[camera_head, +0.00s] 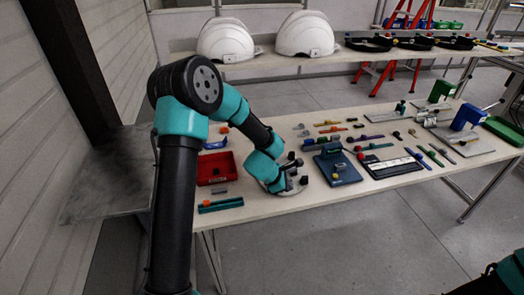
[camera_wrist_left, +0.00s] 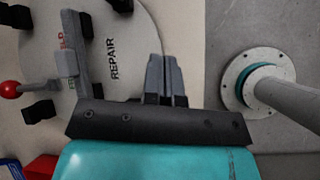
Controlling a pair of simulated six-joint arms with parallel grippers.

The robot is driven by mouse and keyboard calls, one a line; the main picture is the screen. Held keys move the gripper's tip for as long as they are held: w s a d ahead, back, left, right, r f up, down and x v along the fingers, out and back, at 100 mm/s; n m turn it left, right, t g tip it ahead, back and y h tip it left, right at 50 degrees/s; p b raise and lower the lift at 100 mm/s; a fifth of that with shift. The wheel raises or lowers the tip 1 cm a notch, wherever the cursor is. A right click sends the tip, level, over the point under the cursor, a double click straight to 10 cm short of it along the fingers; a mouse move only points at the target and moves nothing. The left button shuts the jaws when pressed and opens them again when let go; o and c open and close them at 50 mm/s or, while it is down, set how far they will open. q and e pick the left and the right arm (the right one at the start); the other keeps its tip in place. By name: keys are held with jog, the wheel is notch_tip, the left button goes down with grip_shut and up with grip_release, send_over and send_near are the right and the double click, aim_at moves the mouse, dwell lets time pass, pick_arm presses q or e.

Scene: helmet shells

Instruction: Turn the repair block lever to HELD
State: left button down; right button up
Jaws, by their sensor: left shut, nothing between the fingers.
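The repair block is a pale round plate (camera_wrist_left: 125,25) marked REPAIR, and its rim shows under my left gripper in the head view (camera_head: 317,188). On it, in the left wrist view, a grey lever (camera_wrist_left: 68,64) stands beside red lettering that is partly covered, with "LD" readable. My left gripper (camera_wrist_left: 165,75) is shut and empty, with its fingers together over the plate's right part, apart from the lever in the picture. It also shows in the head view (camera_head: 290,184), low over the table's front edge. My right gripper is out of view.
A red tray (camera_head: 216,168) stands left of my left gripper, and a blue block (camera_head: 337,166) stands right. White helmet shells (camera_head: 226,40) sit on the back shelf.

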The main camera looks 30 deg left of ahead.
pick_arm(q)
jog(key=w+a+r, duration=0.1)
jog(key=a, duration=0.2)
jog(key=w+a+r+n, duration=0.1)
jog(key=w+a+r, duration=0.1)
jog(key=a, duration=0.1)
jog(key=w+a+r+n, duration=0.1)
jog(key=w+a, duration=0.1)
jog(key=a, duration=0.2)
jog(key=shift+r, duration=0.25)
jog(key=w+a+r+n+y, duration=0.1)
jog(key=a+r+n, duration=0.2)
jog(key=a, duration=1.1)
notch_tip(320, 180, up, 3)
jog(key=shift+f, duration=0.1)
jog(key=shift+a, duration=0.1)
jog(key=shift+g, duration=0.3)
jog(key=x, duration=0.9)
jog(key=shift+w+d+f, duration=0.2)
jog(key=shift+d+f, duration=0.05)
jog(key=shift+f, duration=0.05)
jog(key=w+d+f, duration=0.2)
jog(key=w, duration=0.1)
